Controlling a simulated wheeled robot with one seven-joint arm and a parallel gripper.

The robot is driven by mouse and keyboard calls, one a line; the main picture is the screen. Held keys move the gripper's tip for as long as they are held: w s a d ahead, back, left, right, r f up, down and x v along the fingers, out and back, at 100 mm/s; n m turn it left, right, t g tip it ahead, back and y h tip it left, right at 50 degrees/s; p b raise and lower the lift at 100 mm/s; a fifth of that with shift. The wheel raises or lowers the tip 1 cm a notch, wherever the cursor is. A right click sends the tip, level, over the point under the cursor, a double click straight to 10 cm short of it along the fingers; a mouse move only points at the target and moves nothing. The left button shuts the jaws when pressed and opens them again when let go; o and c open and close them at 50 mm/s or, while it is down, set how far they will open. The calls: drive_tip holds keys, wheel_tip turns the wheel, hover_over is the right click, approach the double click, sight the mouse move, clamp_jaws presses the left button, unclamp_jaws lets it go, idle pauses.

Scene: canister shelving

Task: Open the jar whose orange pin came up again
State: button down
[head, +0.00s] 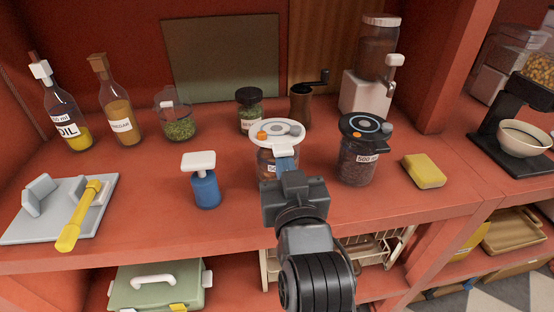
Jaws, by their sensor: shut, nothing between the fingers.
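One jar (265,165) has a white lid (275,127) and brown contents, with an orange pin (262,135) on the lid's left and a grey knob on its right. The orange part on the white lid shows more plainly; pin heights are hard to judge. My gripper (286,164) is shut and empty at the front of the white-lidded jar, hiding part of it. I cannot tell whether they touch.
A blue bottle with a white top (204,185) stands left of the jars, a yellow sponge (424,171) right. Behind are a green-filled jar (249,112), a grinder (301,106) and a dispenser (369,92). Bare red counter (240,195) lies between the blue bottle and my gripper.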

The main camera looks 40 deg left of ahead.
sight(284, 148)
drive_tip(key=shift+w+a+r+p, duration=0.15)
drive_tip(key=shift+r+p, duration=0.3)
drive_tip(key=shift+r, duration=0.25)
drive_tip(key=shift+w+a+r+p, duration=0.1)
drive_tip(key=shift+r+p, duration=0.35)
drive_tip(key=shift+r, duration=0.3)
drive_tip(key=shift+w+a+r+p, duration=0.15)
drive_tip(key=shift+r+p, duration=0.3)
drive_tip(key=shift+r, duration=0.25)
drive_tip(key=shift+s, duration=0.1)
drive_tip(key=shift+w+a+r+p, duration=0.3)
drive_tip(key=shift+a+r, duration=0.05)
drive_tip(key=shift+r, duration=0.3)
drive_tip(key=shift+w+a+r+p, duration=0.25)
drive_tip(key=shift+w+a+r, duration=0.15)
drive_tip(key=shift+r, duration=0.2)
drive_tip(key=shift+w+a+r+p, duration=0.25)
drive_tip(key=shift+a+r+p, duration=0.1)
drive_tip(key=shift+r, duration=0.3)
drive_tip(key=shift+w+a, duration=0.1)
drive_tip(key=shift+w+a+r, duration=0.6)
drive_tip(key=shift+w+a, duration=0.1)
drive_tip(key=shift+a, duration=0.1)
drive_tip(key=shift+w+a+r, duration=0.55)
drive_tip(key=shift+w+a, duration=0.15)
drive_tip(key=shift+a, duration=0.2)
